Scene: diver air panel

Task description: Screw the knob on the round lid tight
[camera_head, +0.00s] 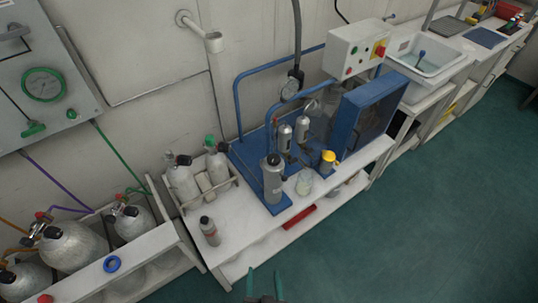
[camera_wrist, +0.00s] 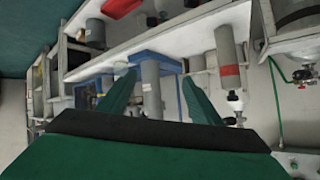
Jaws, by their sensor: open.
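A tall grey cylinder (camera_head: 272,182) stands upright at the front of the blue compressor frame, with a dark knob (camera_head: 273,160) on its round top. Behind it, to the right, is a yellow-topped piece (camera_head: 329,160); I cannot tell for certain which top is the lid meant. My gripper (camera_head: 265,284) is at the bottom edge of the head view, in front of the bench and apart from the cylinder, its two green fingers spread and empty. In the wrist view the gripper (camera_wrist: 158,80) is also open, with a grey cylinder (camera_wrist: 151,88) beyond the fingers.
A grey bottle with a red band (camera_head: 209,231) stands on the white bench left of the cylinder. A glass jar (camera_head: 304,182) stands close to its right. Small gas bottles (camera_head: 184,182) sit in a rack at left. Green floor is clear.

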